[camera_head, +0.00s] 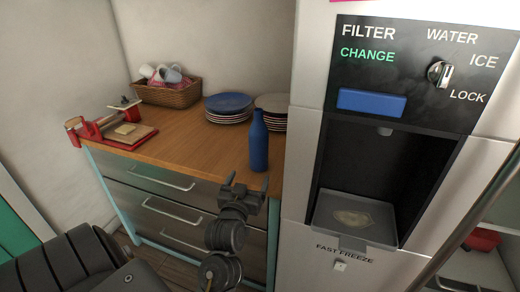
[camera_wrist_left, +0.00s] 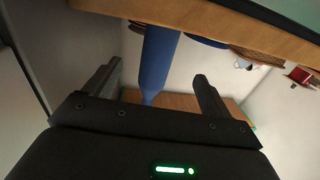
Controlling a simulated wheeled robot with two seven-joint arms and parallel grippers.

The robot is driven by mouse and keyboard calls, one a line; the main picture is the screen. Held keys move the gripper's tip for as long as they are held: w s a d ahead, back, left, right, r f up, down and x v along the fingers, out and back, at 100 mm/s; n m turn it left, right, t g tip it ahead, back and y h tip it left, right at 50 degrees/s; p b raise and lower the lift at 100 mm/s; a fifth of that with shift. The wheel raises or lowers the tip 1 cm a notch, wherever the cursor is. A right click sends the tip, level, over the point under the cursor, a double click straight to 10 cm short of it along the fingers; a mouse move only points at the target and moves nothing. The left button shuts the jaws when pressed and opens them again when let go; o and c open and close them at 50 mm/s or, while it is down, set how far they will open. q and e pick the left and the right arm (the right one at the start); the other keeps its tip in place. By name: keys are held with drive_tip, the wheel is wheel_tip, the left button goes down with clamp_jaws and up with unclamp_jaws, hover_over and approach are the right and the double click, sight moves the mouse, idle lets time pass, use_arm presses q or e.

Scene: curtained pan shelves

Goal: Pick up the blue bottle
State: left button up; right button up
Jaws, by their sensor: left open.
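The blue bottle (camera_head: 258,145) stands upright near the front right corner of the wooden counter, beside the fridge. My left gripper (camera_head: 247,180) is open just in front of and below the bottle in the head view. In the left wrist view the bottle (camera_wrist_left: 159,55) shows between the two spread fingers of the left gripper (camera_wrist_left: 158,72), and the picture appears upside down. The fingers do not visibly touch it. My right gripper is not in view.
Stacked plates (camera_head: 228,108) and a second stack (camera_head: 272,104) stand behind the bottle. A wicker basket with cups (camera_head: 168,94) is at the back. A red-edged board (camera_head: 122,135) lies at left. The fridge dispenser (camera_head: 385,150) closes off the right side.

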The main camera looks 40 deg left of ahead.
sight(256, 161)
use_arm(q)
drive_tip(key=x, duration=0.4)
drive_tip(key=shift+w+a, duration=0.1)
drive_tip(key=shift+w, duration=0.3)
drive_tip(key=shift+w+a, duration=0.15)
drive_tip(key=shift+w, duration=0.05)
drive_tip(key=shift+r, duration=0.1)
drive_tip(key=shift+w+a+p, duration=0.2)
drive_tip(key=shift+w+p, duration=0.1)
drive_tip(key=shift+w, duration=0.05)
drive_tip(key=x, duration=0.4)
drive_tip(key=shift+w+a, duration=0.1)
drive_tip(key=shift+w, duration=0.1)
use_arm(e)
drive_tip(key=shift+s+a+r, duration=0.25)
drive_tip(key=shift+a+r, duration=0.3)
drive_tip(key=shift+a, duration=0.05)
